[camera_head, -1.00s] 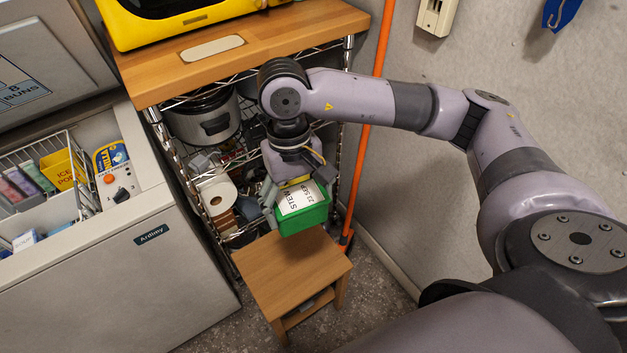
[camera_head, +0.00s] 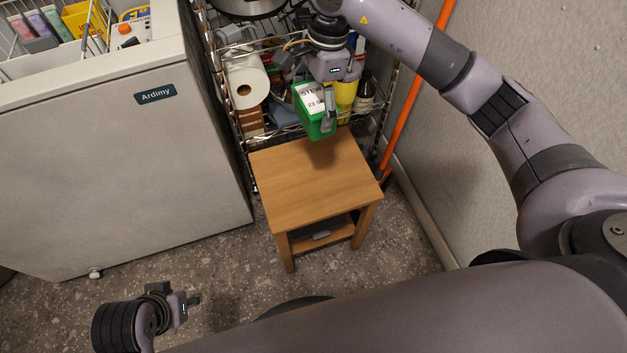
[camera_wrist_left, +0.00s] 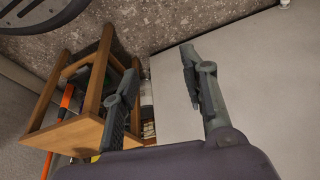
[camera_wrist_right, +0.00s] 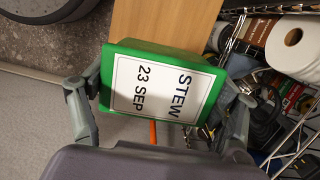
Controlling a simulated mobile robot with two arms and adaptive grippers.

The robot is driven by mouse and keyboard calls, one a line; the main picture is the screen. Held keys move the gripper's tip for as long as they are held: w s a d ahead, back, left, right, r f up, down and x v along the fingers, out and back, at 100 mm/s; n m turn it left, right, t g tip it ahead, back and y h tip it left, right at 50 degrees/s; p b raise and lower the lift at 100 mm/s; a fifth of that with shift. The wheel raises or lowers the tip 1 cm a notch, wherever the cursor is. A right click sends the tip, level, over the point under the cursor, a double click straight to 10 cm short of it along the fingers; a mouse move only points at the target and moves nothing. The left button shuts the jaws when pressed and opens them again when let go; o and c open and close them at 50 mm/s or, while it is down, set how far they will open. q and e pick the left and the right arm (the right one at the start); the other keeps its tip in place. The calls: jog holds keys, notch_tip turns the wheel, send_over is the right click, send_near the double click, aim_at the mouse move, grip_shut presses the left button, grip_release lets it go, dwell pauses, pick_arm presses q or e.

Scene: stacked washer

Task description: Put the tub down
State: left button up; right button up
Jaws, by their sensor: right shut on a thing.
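The green tub (camera_head: 316,121) with a white label reading "STEW 23 SEP" is held by my right gripper (camera_head: 318,105) above the back part of a wooden step stool (camera_head: 310,185). In the right wrist view the tub (camera_wrist_right: 156,84) sits between the two fingers, its label facing the camera, with the stool top (camera_wrist_right: 165,25) beyond it. A gap between tub and stool top is hard to judge. My left gripper (camera_head: 192,301) is low at the bottom left, over the floor. The left wrist view shows its fingers (camera_wrist_left: 160,85) apart and nothing between them.
A wire shelf with a paper towel roll (camera_head: 245,82), bottles (camera_head: 366,92) and boxes stands right behind the stool. A white chest freezer (camera_head: 110,170) is on the left. An orange pole (camera_head: 414,85) leans by the right wall. The stool top's front is clear.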

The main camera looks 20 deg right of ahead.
jog(key=shift+w+f+m, duration=0.15)
jog(key=shift+f+m, duration=0.15)
jog(key=shift+f, duration=0.35)
notch_tip(320, 180, down, 8)
jog(key=b, duration=0.4)
send_near(303, 182)
jog(key=f, duration=0.1)
jog(key=w+d+f, duration=0.1)
jog(key=f, duration=0.1)
jog(key=shift+w+d+f, duration=0.2)
jog(key=shift+d+f, duration=0.1)
jog(key=shift+d, duration=0.1)
pick_arm(q)
jog(key=w+d+r+t+h, duration=0.1)
jog(key=w+d+r+t, duration=0.2)
jog(key=w+r+t, duration=0.3)
jog(key=w+d+r+t+h, duration=0.2)
jog(key=w+r+t, duration=0.3)
jog(key=w+r, duration=0.3)
jog(key=shift+w+d+m+t, duration=0.3)
jog(key=shift+w+d+t, duration=0.15)
jog(key=shift+w, duration=0.15)
pick_arm(e)
jog(key=shift+f, duration=0.25)
pick_arm(q)
jog(key=shift+b, duration=0.3)
jog(key=shift+w+d+r, duration=0.1)
jog(key=shift+r, duration=0.3)
pick_arm(e)
jog(key=shift+f, duration=0.15)
